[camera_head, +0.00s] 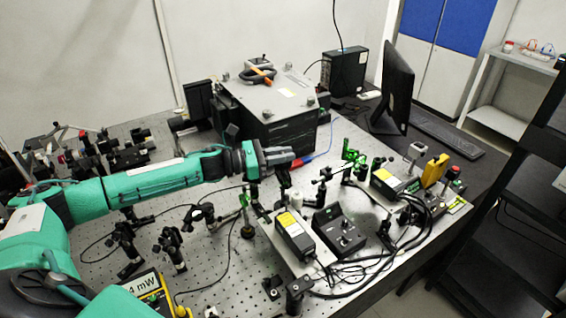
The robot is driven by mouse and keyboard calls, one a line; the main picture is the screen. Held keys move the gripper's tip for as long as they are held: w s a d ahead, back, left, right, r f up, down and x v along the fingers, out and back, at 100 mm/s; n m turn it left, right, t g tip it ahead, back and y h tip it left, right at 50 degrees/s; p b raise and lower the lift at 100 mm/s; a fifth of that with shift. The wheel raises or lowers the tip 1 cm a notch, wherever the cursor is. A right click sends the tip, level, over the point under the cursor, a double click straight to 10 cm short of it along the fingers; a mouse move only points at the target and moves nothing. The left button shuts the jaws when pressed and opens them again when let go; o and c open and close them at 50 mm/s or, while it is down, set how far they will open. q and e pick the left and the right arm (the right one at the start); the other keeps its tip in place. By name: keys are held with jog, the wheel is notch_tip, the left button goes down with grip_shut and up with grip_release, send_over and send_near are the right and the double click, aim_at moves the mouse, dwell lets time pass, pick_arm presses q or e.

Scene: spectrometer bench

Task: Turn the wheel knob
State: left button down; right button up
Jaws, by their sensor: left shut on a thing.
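My left arm reaches in from the left across the bench. My left gripper (294,161) is shut at the front of the large grey and black box, near its lower edge. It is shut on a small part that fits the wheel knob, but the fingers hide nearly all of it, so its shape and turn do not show. My right gripper is not in view.
The large box (280,100) stands behind the gripper. Optics mounts and posts crowd the perforated bench (215,262). A black control box (340,233), a yellow-labelled box (294,232) and loose cables lie to the right. A monitor (397,85) stands behind.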

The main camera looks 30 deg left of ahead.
pick_arm(q)
jog(key=m+g+h+b, duration=0.1)
jog(key=m+g+b, duration=0.1)
jog(key=b, duration=0.1)
jog(key=m+g+h+b, duration=0.1)
jog(key=shift+f+g+h, duration=0.25)
jog(key=shift+g+h, duration=0.05)
jog(key=shift+g, duration=0.1)
jog(key=shift+r+m+g+h+b, duration=0.25)
jog(key=shift+m+g+h+b, duration=0.25)
jog(key=shift+g+b, duration=0.55)
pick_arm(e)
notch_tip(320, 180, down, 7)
pick_arm(q)
jog(key=c, duration=1.4)
grip_release()
